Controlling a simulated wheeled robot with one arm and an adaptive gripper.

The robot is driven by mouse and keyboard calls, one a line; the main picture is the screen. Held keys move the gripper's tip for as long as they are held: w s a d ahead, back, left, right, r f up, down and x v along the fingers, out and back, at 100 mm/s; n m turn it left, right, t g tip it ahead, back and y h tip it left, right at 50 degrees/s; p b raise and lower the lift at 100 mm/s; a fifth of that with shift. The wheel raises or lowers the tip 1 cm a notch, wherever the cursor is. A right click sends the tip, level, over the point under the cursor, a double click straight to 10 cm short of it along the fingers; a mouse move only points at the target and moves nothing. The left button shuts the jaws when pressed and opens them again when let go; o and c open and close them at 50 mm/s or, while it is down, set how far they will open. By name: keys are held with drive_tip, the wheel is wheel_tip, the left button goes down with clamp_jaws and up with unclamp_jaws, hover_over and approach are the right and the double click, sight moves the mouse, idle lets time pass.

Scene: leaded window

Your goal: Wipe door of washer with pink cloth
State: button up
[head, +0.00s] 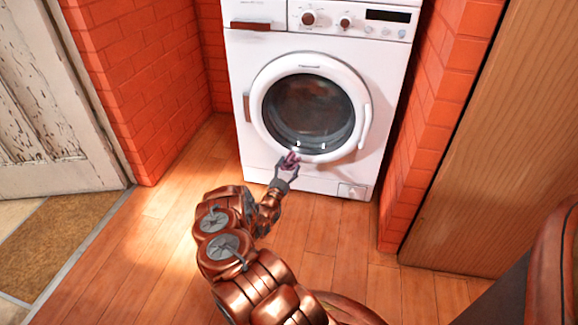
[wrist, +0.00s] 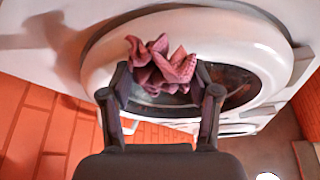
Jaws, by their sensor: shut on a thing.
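The white washer (head: 262,110) stands in a brick alcove with its round door (head: 262,135) shut. The door has a white ring around dark glass and a handle on its right side. My gripper (head: 288,163) is at the lower rim of the door and shut on the pink cloth (head: 291,158). In the wrist view the crumpled cloth (wrist: 160,62) sticks out between the fingertips (wrist: 165,85) in front of the door ring (wrist: 225,45). I cannot tell whether the cloth touches the door. Part of the lower ring is hidden behind the cloth and gripper.
Orange brick walls (head: 140,80) flank the washer on the left and right. A wooden panel (head: 500,130) stands at the right, and a worn white door (head: 50,110) at the left. The wood floor (head: 150,235) before the washer is clear.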

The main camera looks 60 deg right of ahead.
drive_tip(key=shift+s+a, duration=0.3)
drive_tip(key=shift+a, duration=0.5)
drive_tip(key=shift+s+a, duration=0.25)
drive_tip(key=shift+a, duration=0.55)
drive_tip(key=shift+s+a, duration=0.3)
drive_tip(key=shift+a, duration=0.5)
drive_tip(key=a, duration=0.1)
drive_tip(key=s+a+b, duration=0.1)
drive_tip(key=shift+a, duration=0.4)
